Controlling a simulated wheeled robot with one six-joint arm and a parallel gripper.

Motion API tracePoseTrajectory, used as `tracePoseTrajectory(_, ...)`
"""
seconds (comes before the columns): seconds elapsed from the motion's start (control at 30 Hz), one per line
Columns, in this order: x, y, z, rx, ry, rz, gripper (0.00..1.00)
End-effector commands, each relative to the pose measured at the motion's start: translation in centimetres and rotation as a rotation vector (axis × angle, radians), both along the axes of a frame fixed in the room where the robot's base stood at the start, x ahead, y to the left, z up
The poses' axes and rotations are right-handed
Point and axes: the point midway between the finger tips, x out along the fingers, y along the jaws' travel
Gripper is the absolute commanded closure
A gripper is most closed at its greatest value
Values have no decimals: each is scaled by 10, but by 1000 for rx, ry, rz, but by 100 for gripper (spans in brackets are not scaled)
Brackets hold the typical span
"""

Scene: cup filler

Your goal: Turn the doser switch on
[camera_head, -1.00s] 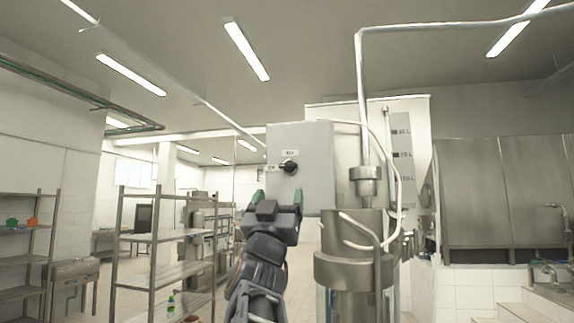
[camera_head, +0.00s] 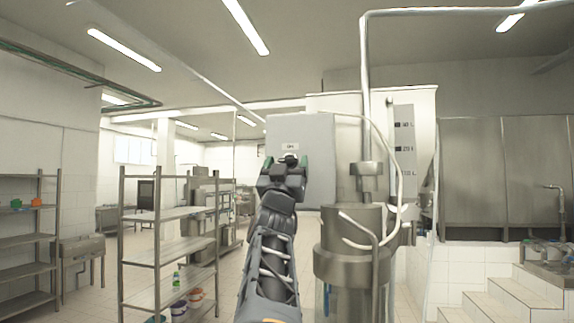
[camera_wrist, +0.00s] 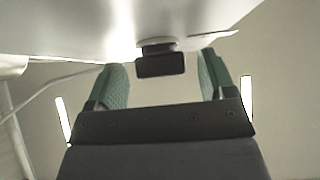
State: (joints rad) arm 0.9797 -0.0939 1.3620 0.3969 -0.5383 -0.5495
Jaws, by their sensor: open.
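The doser switch is a black knob (camera_wrist: 161,64) on the face of a grey control box (camera_head: 317,145). In the head view my gripper (camera_head: 287,162) is at the box face and hides most of the knob. A small "ON" label (camera_head: 290,147) shows just above it. In the wrist view, the green fingers of my gripper (camera_wrist: 161,78) are open, one on each side of the knob, with a gap on both sides. The knob's pointing direction cannot be told now.
A metal doser cylinder (camera_head: 353,262) with pipes stands right of the box, before a white tank (camera_head: 420,130). A metal shelf rack (camera_head: 150,254) stands on the left. White steps (camera_head: 510,300) and a sink are at the right. Floor shows between rack and doser.

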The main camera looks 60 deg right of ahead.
Motion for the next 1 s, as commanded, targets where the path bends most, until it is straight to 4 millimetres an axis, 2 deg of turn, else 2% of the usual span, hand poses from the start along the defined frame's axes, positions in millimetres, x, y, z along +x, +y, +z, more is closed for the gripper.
tracePoseTrajectory(0.07, 0, 0, 0, 0, 0, 0, 23)
tracePoseTrajectory(0.57, 0, 0, 0, 0, 0, 0, 71)
tracePoseTrajectory(0.83, 1, 1, 0, 10, -29, 3, 73)
tracePoseTrajectory(1.0, 3, 1, 1, 38, -116, 4, 73)
